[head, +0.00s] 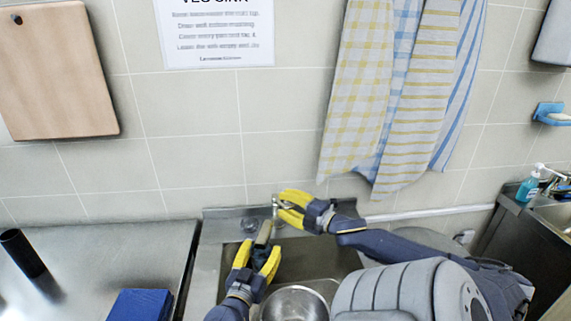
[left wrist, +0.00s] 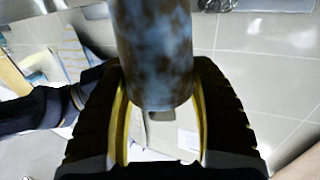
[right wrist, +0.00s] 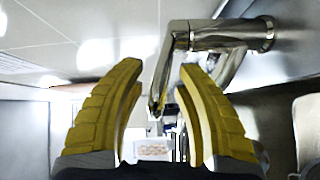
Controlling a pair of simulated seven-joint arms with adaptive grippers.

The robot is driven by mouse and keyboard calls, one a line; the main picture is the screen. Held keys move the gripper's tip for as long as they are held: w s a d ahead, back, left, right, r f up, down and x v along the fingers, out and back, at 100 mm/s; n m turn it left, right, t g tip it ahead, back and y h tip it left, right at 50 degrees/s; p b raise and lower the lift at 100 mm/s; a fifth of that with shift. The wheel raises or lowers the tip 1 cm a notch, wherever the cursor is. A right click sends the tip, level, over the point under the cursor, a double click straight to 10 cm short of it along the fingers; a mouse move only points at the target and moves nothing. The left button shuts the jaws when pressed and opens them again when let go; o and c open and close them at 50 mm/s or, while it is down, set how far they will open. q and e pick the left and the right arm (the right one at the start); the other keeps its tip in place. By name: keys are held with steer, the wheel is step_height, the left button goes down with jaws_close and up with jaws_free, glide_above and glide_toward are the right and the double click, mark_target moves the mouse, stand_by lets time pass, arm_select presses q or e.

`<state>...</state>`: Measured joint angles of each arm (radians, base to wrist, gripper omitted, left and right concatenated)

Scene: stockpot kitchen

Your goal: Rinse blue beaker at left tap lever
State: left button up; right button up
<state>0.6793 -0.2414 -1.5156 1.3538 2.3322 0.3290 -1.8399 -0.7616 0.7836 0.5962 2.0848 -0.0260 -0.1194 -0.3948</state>
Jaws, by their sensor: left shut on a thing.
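The blue beaker (left wrist: 155,50) is held between the fingers of my left gripper (left wrist: 160,85). Its wall is blue with brown blotches. In the head view the beaker (head: 264,232) looks dark and small, above the sink basin, with my left gripper (head: 262,263) below it. The metal tap (head: 276,212) stands at the back of the sink. My right gripper (head: 285,207) is at the tap from the right. In the right wrist view the tap (right wrist: 210,38) shows, with a metal part between the open fingers (right wrist: 160,70); contact cannot be told. No water is visible.
A metal pot (head: 295,304) stands in the sink basin (head: 325,250) below my grippers. A dark blue block (head: 140,304) and a black cylinder (head: 22,252) are on the left counter.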

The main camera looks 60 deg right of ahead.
jaws_close()
stand_by(0.4)
steer(key=shift+w+r, duration=0.1)
steer(key=shift+r, duration=0.25)
jaws_free()
steer(key=s, duration=1.2)
steer(key=shift+a+r, duration=0.3)
steer(key=shift+a, duration=0.15)
steer(key=shift+c, duration=0.2)
